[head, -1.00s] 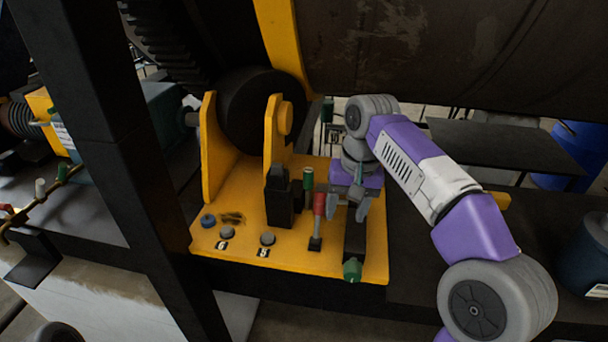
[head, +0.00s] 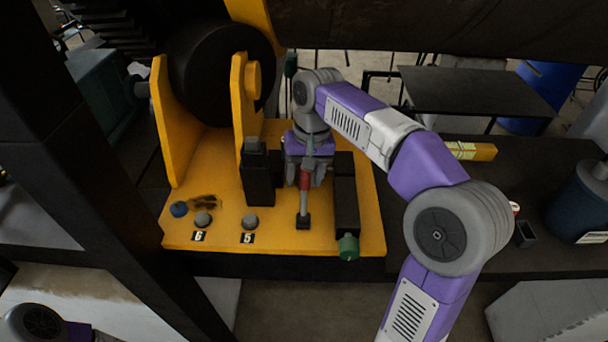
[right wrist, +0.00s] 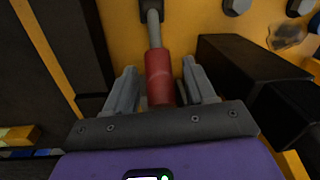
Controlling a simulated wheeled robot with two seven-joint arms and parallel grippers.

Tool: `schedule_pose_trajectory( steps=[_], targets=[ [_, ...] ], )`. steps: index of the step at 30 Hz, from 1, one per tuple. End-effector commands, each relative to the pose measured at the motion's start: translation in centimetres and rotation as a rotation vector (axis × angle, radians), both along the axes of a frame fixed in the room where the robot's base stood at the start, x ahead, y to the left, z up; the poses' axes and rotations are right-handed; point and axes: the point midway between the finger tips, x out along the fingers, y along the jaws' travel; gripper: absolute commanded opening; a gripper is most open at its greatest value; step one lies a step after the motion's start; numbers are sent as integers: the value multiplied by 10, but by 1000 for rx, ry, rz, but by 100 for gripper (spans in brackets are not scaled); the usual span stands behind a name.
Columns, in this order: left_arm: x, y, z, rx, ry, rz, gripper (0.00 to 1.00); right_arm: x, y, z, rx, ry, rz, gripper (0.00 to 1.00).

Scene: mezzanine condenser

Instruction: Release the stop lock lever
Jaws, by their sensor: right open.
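A lever with a red grip (head: 304,181) on a grey rod stands on the yellow plate (head: 280,236). It is the likely stop lock lever, though no label on it is readable. My right gripper (head: 305,176) is open around the red grip. In the right wrist view, the red grip (right wrist: 160,78) lies between the two fingers of the open gripper (right wrist: 160,85), with a gap on each side. The rod runs up to a dark base (right wrist: 151,10). My left gripper is not in view.
A black block (head: 257,180) stands left of the lever, and a black bar (head: 346,195) with a green end (head: 348,248) lies close on the right. Buttons (head: 249,222) sit at the plate's front left. A dark post (head: 110,170) rises at left.

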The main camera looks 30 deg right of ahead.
Motion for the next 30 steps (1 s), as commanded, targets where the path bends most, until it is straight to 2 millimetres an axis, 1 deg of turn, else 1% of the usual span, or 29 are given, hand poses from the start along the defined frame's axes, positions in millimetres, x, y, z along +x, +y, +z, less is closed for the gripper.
schedule_pose_trajectory(
  steps=[7,15,18,26,30],
  targets=[
    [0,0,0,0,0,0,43,0,0,-1,0,-1,-1,55],
    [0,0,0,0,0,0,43,0,0,0,0,0,0,13],
    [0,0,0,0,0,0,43,0,0,0,0,0,0,0],
    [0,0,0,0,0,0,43,0,1,0,-3,-4,3,0],
    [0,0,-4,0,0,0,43,2,9,1,-15,-26,18,0]
  ],
)
